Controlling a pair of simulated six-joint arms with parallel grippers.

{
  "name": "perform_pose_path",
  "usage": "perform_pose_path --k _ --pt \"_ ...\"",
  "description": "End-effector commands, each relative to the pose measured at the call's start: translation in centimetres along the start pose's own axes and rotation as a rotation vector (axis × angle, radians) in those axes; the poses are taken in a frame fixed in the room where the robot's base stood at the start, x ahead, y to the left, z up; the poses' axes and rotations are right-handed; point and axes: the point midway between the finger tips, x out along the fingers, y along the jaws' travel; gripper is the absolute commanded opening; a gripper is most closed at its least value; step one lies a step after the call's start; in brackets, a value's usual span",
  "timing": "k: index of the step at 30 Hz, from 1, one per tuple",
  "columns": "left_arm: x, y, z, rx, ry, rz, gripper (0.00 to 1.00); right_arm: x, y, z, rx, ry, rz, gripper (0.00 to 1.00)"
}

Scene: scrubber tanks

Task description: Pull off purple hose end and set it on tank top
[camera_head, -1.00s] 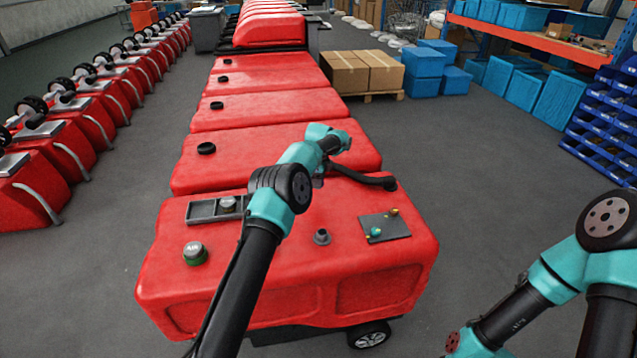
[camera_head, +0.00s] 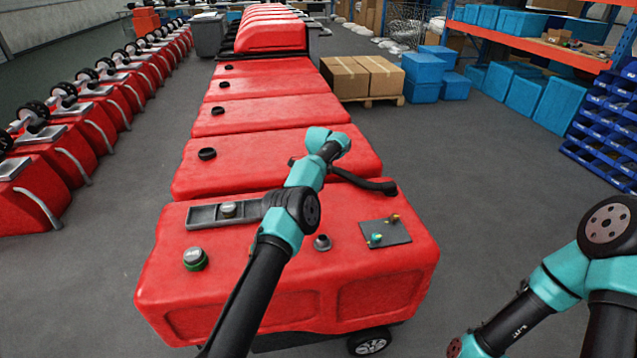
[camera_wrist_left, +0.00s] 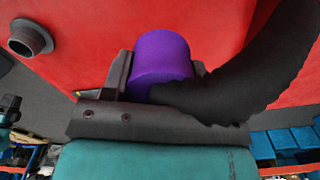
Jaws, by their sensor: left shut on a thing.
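The purple hose end (camera_wrist_left: 160,60) is between the fingers of my left gripper (camera_wrist_left: 160,78) in the left wrist view, and the gripper is shut on it. The black hose (camera_wrist_left: 245,85) curves away to the right from it. In the head view the hose (camera_head: 362,183) arches over the red tank top (camera_head: 270,270) to its far right corner; the purple end is hidden there behind my wrist. A bare dark port (camera_head: 322,243) stands on the tank top, apart from the hose end. Whether the hose end touches red surface is unclear. My right gripper is out of view.
A grey recessed tray (camera_head: 205,215), a green-ringed knob (camera_head: 195,259) and a dark plate with small fittings (camera_head: 386,232) are on the tank top. More red tanks stand behind. Cardboard boxes (camera_head: 360,76) and blue bins (camera_head: 425,65) are beyond. The tank's front top is mostly clear.

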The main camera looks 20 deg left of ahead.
Motion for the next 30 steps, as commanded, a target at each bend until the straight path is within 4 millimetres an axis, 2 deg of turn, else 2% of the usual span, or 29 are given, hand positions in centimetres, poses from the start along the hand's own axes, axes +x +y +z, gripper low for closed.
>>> perform_pose_path --k 30 --pt "2.9 0.0 0.0 -0.001 0.000 0.000 0.25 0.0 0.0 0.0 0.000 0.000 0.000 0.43"
